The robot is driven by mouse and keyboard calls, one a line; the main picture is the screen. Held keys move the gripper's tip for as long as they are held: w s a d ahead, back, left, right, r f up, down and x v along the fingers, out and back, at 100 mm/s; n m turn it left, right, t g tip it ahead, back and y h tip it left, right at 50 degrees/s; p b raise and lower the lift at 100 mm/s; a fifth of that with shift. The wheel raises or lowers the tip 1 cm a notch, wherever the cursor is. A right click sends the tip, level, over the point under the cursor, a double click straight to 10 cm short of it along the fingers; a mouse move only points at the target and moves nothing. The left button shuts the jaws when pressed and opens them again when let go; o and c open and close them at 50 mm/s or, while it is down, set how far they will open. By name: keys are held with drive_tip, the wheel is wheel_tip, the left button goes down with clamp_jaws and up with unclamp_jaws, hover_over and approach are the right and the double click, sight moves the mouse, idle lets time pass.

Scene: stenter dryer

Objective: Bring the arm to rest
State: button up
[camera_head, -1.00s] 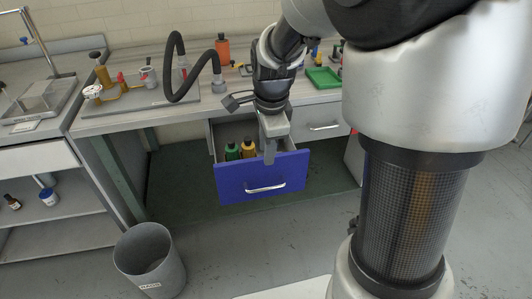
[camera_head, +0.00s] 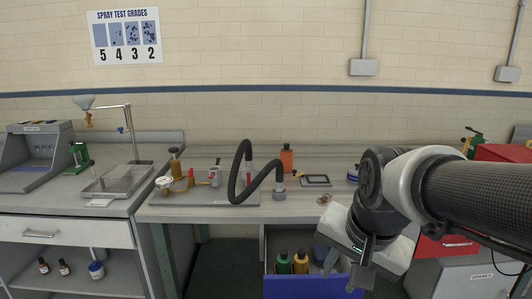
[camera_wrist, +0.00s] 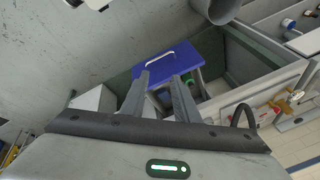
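My gripper (camera_head: 345,274) hangs at the lower right of the head view, over the right end of the open drawer with a blue front (camera_head: 312,287). In the wrist view my gripper (camera_wrist: 160,92) has two bare grey fingers with a clear gap between them and nothing held. The drawer's blue front (camera_wrist: 185,62) and its handle lie beyond the fingertips there. My arm comes in from the right, bent at the wrist. The lower part of the drawer is cut off in the head view.
A green bottle (camera_head: 283,263) and a yellow bottle (camera_head: 300,262) stand in the drawer. A red case (camera_head: 445,246) is at right. A grey bin (camera_wrist: 216,10) stands on the floor.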

drive_tip(key=s+r+n+t, duration=0.1)
drive_tip(key=s+r+n, duration=0.1)
drive_tip(key=s+n, duration=0.45)
wheel_tip(320, 180, up, 18)
drive_tip(key=p, duration=1.8)
drive_tip(key=shift+s+d, duration=0.2)
drive_tip(key=shift+s, duration=0.1)
drive_tip(key=shift+r, duration=0.1)
